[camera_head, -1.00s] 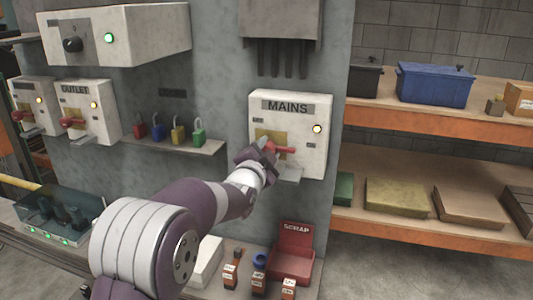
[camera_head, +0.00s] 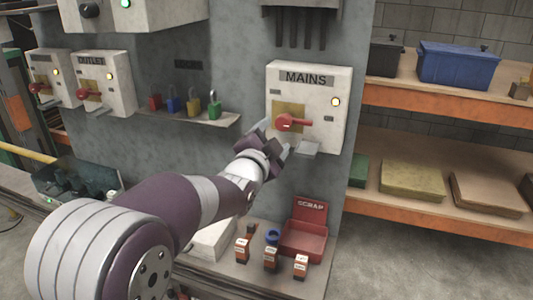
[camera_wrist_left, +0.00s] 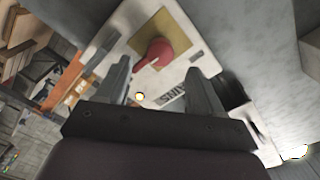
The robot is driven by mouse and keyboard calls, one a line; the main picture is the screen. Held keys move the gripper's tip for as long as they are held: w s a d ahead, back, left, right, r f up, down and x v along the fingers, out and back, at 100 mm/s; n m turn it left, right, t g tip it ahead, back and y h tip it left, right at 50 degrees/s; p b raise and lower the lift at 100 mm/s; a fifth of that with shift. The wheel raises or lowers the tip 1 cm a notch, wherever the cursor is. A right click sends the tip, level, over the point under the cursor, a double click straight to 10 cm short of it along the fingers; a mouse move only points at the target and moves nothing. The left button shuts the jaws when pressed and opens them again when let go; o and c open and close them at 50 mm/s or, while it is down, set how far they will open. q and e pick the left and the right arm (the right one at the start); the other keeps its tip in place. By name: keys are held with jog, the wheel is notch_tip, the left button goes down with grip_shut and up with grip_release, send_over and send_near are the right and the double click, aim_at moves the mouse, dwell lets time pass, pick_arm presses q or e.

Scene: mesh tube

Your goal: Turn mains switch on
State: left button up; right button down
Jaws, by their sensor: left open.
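The mains switch box (camera_head: 333,100) is a pale box on the grey wall, labelled MAINS, with a lit yellowish lamp (camera_head: 335,101). In the left wrist view, the red handle (camera_wrist_left: 156,54) shows beyond and between the two open fingers (camera_wrist_left: 160,85), with the box's label upside down. My right gripper is in neither view.
Coloured padlocks (camera_head: 185,106) stand on a small ledge left of the box. The OUTLET box (camera_head: 105,83) is further left. Below are a red SCRAP bin (camera_head: 304,236) and several small labelled blocks. Shelves with a blue crate (camera_head: 457,66) stand at right.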

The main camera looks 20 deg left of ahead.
pick_arm(q)
jog(key=s, duration=0.5)
jog(key=shift+a+b, duration=0.1)
jog(key=shift+b, duration=0.2)
jog(key=s+f+n+g+y, duration=0.1)
jog(key=s+f+n+g, duration=0.3)
jog(key=f, duration=0.4)
jog(key=s+f+n+g, duration=0.3)
jog(key=f+g, duration=0.1)
jog(key=f, duration=0.4)
jog(key=s+f+n+g+p, duration=0.1)
jog(key=s+f+g+p, duration=0.1)
jog(key=s+f+g, duration=0.2)
jog(key=s+f+n+g+p, duration=0.1)
jog(key=s+f+g, duration=0.3)
jog(key=s, duration=0.7)
jog(key=shift+s+d+f+n+g+p, duration=0.3)
jog(key=shift+d+f+n+g+p, duration=0.15)
jog(key=shift+n, duration=0.35)
